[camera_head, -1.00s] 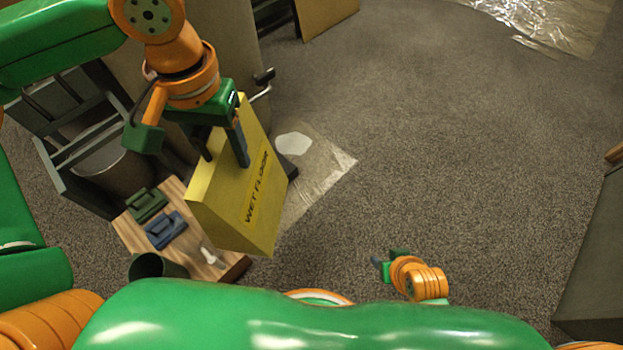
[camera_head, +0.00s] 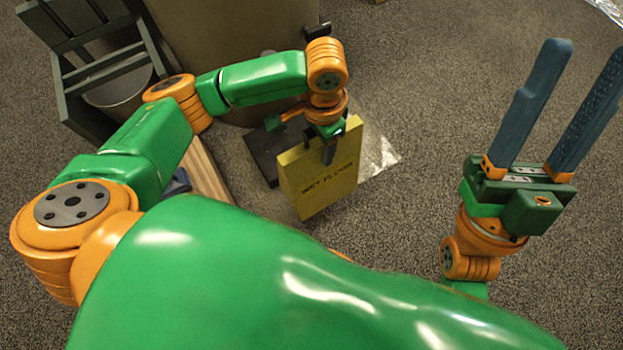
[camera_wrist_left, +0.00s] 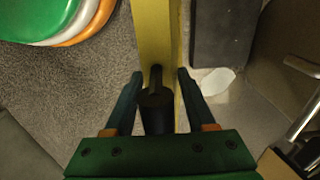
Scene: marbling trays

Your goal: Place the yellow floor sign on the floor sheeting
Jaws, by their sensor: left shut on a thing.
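The yellow floor sign (camera_head: 318,186), marked "WET FLOOR", hangs upright below my left gripper (camera_head: 329,150). In the left wrist view my left gripper (camera_wrist_left: 157,90) is shut on the top of the sign (camera_wrist_left: 155,35), by its dark handle. The floor sheeting (camera_head: 378,158) is a clear, shiny sheet behind and to the right of the sign, partly hidden by it. In the left wrist view it lies on the right with a white patch (camera_wrist_left: 216,80). My right gripper (camera_head: 562,115) is raised at the right, its two long fingers apart and empty.
A dark flat block (camera_head: 262,152) lies left of the sign. A large tan bin (camera_head: 235,40) and a dark frame (camera_head: 98,62) stand behind my left arm. A wooden board (camera_head: 205,172) is partly hidden by that arm. Carpet to the right of the sheeting is open.

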